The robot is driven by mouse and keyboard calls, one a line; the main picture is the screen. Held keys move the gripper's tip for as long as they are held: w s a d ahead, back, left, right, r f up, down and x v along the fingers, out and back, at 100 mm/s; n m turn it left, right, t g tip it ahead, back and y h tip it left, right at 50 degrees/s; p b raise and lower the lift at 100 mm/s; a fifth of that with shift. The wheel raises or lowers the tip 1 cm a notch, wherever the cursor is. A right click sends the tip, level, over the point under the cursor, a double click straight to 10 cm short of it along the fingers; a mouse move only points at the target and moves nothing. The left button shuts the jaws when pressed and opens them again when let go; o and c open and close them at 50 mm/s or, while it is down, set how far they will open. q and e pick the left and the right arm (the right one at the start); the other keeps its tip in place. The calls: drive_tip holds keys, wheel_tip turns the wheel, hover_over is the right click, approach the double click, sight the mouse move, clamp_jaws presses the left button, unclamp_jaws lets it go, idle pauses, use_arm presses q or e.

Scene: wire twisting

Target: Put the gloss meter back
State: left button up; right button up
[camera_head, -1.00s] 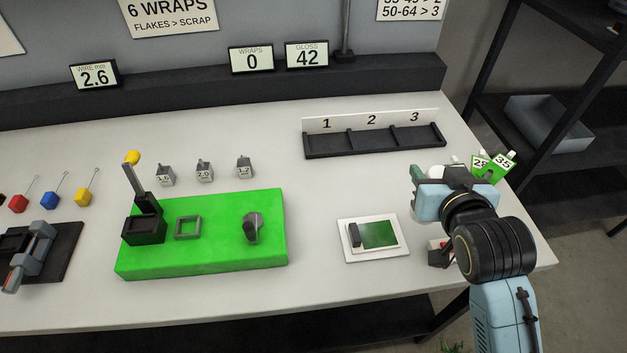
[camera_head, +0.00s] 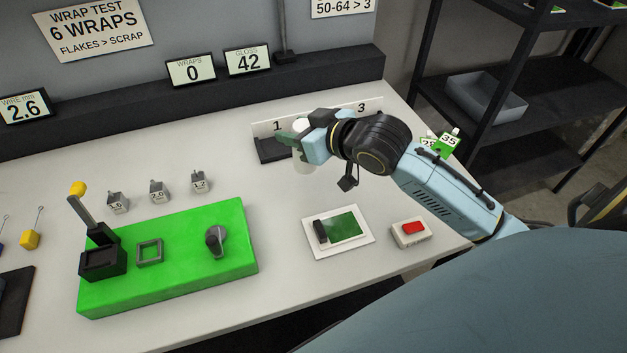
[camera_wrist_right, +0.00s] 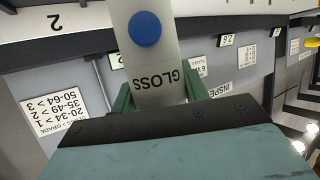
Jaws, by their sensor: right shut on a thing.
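The gloss meter (camera_wrist_right: 155,50), a pale block marked GLOSS with a blue round button, is between the green fingers of my right gripper (camera_wrist_right: 168,95) in the right wrist view. In the head view my right gripper (camera_head: 293,143) is over the left part of the black numbered rack (camera_head: 272,150). A pale part of the gloss meter (camera_head: 303,165) shows below the fingers; the rest is hidden by the gripper. Whether it touches anything below, I cannot tell. My left gripper is not in view.
A white plate with a green panel (camera_head: 347,227) and a box with a red button (camera_head: 410,232) lie in front. Green tags (camera_head: 448,143) stand at the right. The green fixture (camera_head: 180,262) is at the left. Table between fixture and plate is clear.

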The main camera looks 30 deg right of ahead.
drive_tip(key=d+f, duration=0.1)
drive_tip(key=f, duration=0.1)
drive_tip(key=w+d+f+b, duration=0.1)
drive_tip(key=f, duration=0.2)
drive_tip(key=d+f, duration=0.1)
drive_tip(key=f, duration=0.2)
drive_tip(key=shift+w+d+f+b, duration=0.15)
drive_tip(key=shift+w+b, duration=0.05)
drive_tip(key=shift+b, duration=0.1)
drive_tip(key=shift+f, duration=0.1)
drive_tip(key=o, duration=1.2)
drive_tip(key=shift+f, duration=0.1)
drive_tip(key=shift+r, duration=0.25)
drive_tip(key=p+v, duration=0.1)
drive_tip(key=v, duration=1.1)
drive_tip(key=shift+d+p, duration=0.15)
drive_tip(key=shift+p, duration=0.15)
